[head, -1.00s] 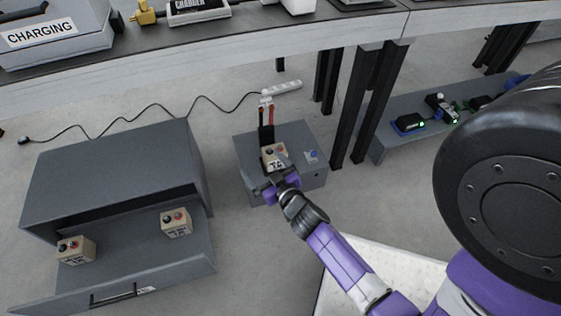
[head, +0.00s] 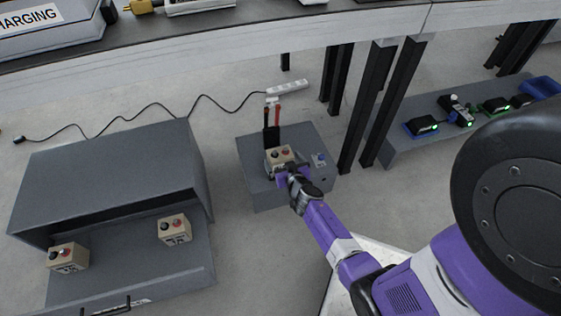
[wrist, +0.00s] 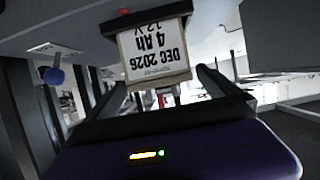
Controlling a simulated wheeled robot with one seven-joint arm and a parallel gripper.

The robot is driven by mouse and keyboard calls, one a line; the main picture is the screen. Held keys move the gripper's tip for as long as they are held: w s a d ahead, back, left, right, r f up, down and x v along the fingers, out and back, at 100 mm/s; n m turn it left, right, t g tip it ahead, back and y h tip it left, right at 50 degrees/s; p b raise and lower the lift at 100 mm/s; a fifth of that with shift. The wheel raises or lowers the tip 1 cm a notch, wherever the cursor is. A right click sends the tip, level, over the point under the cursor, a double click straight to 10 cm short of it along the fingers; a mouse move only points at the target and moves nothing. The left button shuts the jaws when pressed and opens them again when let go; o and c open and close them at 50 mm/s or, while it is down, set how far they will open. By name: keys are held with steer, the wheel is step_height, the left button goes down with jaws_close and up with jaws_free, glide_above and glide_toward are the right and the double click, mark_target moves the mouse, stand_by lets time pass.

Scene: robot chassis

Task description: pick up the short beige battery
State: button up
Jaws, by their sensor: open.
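A beige battery (head: 281,154) with a dark and a red terminal sits on the grey box, in front of the black upright with red and black clips. In the wrist view its pale label face (wrist: 155,55) reads "DEC 2026", "4 Ah", "12 V". My gripper (head: 280,171) is open at the near side of this battery. In the wrist view the fingers (wrist: 160,88) are spread to either side of the label face, with a gap; I cannot tell how far they reach along its sides. Two more beige batteries stand in the open drawer, a left one (head: 68,257) and a right one (head: 174,229).
The grey box (head: 262,196) has a blue knob (head: 319,158) to the right of the battery. The large grey cabinet (head: 110,175) stands at left. A table leg (head: 352,120) rises close on the right. A power strip (head: 288,87) lies behind on the floor.

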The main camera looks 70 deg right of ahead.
mark_target(282, 156)
steer(key=b+x, duration=0.1)
steer(key=x, duration=0.2)
steer(key=shift+w+d, duration=0.2)
steer(key=shift+d, duration=0.05)
steer(key=c, duration=2)
steer(key=shift+w+d+r, duration=0.1)
steer(key=shift+r, duration=0.15)
